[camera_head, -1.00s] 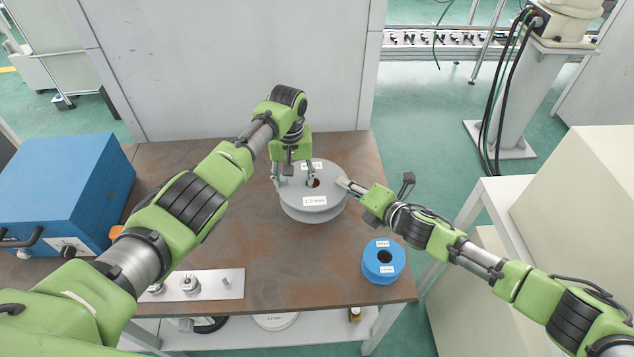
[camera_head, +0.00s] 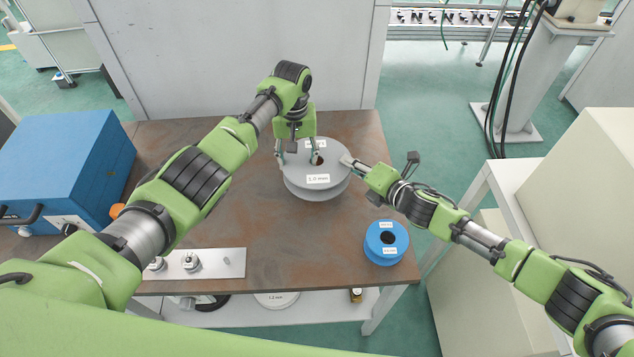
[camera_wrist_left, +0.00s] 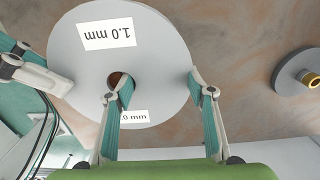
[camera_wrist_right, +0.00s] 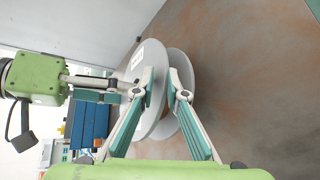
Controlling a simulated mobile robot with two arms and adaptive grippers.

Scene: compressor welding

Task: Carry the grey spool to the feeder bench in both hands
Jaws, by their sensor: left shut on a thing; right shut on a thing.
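The grey spool (camera_head: 318,192) has white 1.0 mm labels and lies flat over the back right part of the brown feeder bench top (camera_head: 225,215). I cannot tell whether it touches the top. My left gripper (camera_head: 297,156) is shut on its upper flange. In the left wrist view (camera_wrist_left: 155,82) one finger is at the centre hole and the other at the rim. My right gripper (camera_head: 347,160) grips the flange edge from the right. In the right wrist view (camera_wrist_right: 167,88) one finger is outside the flange and one between the two flanges.
A blue spool (camera_head: 387,256) lies near the right front corner. A metal plate with knobs (camera_head: 215,264) is at the front left, beside a blue box (camera_head: 58,165). A grey wall panel (camera_head: 230,60) stands behind. A cream cabinet (camera_head: 580,170) is at the right. The bench's middle is clear.

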